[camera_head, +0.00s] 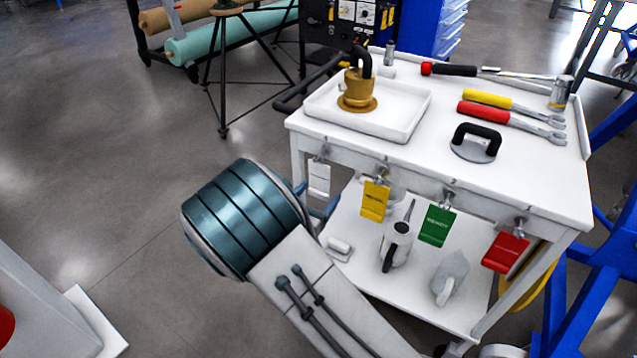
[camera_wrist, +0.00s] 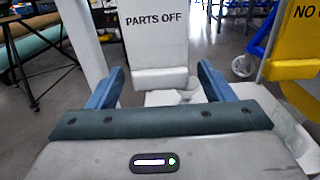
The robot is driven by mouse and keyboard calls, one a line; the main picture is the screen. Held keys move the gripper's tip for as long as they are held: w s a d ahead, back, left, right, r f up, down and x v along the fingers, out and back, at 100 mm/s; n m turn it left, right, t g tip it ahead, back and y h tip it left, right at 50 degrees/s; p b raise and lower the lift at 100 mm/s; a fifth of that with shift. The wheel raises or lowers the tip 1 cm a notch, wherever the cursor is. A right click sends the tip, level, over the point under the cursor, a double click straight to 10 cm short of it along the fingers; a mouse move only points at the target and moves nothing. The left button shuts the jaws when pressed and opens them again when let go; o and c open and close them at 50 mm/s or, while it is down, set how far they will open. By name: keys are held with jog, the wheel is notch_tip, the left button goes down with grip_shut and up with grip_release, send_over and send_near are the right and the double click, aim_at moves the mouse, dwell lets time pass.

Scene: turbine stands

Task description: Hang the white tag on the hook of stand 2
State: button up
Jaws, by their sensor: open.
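The white tag (camera_head: 319,178) hangs from the leftmost hook on the front edge of a white cart. In the wrist view the white tag (camera_wrist: 160,45) reads "PARTS OFF". My gripper (camera_head: 316,200) is at the tag's lower end. In the wrist view my gripper (camera_wrist: 160,82) is open, with one blue finger on each side of the tag. Gaps show between the tag and both fingers. I cannot make out a stand marked 2 or its hook in either view.
A yellow tag (camera_head: 375,201), a green tag (camera_head: 437,226) and a red tag (camera_head: 505,252) hang to the right along the cart (camera_head: 420,165). A white tray (camera_head: 405,122) and tools lie on top. The lower shelf holds a can (camera_head: 397,243). Open floor lies left.

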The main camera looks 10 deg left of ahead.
jog(key=shift+c, duration=0.3)
jog(key=c, duration=1.4)
jog(key=shift+s+a, duration=0.2)
jog(key=shift+s, duration=0.45)
jog(key=shift+p+v, duration=0.45)
jog(key=shift+v, duration=0.8)
